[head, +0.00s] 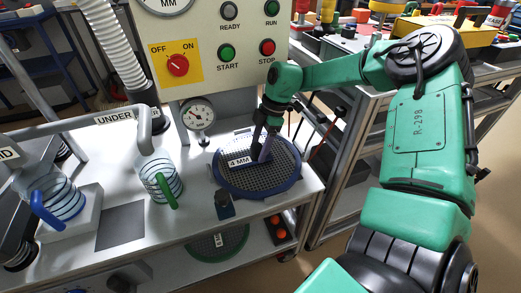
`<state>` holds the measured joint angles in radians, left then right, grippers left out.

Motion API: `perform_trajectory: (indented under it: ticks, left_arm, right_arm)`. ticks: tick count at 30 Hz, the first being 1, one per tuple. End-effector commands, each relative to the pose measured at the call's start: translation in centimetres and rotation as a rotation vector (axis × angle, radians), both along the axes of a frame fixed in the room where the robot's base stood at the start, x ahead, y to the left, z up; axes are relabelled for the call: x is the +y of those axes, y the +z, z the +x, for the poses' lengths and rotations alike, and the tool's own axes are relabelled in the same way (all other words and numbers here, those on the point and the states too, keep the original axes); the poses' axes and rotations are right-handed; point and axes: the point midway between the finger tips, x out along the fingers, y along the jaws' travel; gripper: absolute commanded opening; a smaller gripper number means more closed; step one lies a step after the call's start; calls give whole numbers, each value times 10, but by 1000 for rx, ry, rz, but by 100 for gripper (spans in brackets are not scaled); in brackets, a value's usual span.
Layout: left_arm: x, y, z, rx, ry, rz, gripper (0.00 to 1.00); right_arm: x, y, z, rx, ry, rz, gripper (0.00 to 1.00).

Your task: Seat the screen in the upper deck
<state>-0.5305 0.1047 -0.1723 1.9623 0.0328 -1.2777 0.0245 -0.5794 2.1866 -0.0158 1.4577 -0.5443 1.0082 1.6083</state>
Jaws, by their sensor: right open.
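A round mesh screen (280,182) with a dark blue rim and a "4 MM" label lies at the right end of the white bench top. I cannot tell whether it is seated in a deck or only lying there. My right gripper (262,150) points down over the middle of this screen, beside the label. It is open, and its fingers are partly hidden, so contact is unclear. A second screen (205,246) with a green rim lies on the shelf below. My left gripper is out of view.
A control panel (215,75) with buttons and a dial gauge (198,114) stand behind. A clear jar with a green handle (166,190) and a pipe labelled "UNDER" (115,117) are at left. A small dark-blue clamp-like part (224,205) is at the screen's front edge.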

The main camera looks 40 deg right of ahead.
Motion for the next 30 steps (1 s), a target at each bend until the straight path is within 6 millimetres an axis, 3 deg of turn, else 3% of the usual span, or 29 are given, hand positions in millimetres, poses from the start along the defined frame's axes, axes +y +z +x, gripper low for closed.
perform_trajectory:
  ticks: [3, 8, 9, 14, 30]
  left_arm:
    - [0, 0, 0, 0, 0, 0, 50]
    - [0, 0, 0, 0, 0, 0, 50]
    - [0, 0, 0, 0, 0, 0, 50]
    - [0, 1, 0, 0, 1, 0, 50]
    - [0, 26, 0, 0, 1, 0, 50]
  right_arm:
    - [0, 0, 0, 0, 0, 0, 64]
    - [0, 0, 0, 0, 0, 0, 2]
    - [0, 0, 0, 0, 0, 0, 0]
    - [0, 2, 0, -2, 1, 1, 0]
    - [0, 36, 1, -2, 0, -1, 0]
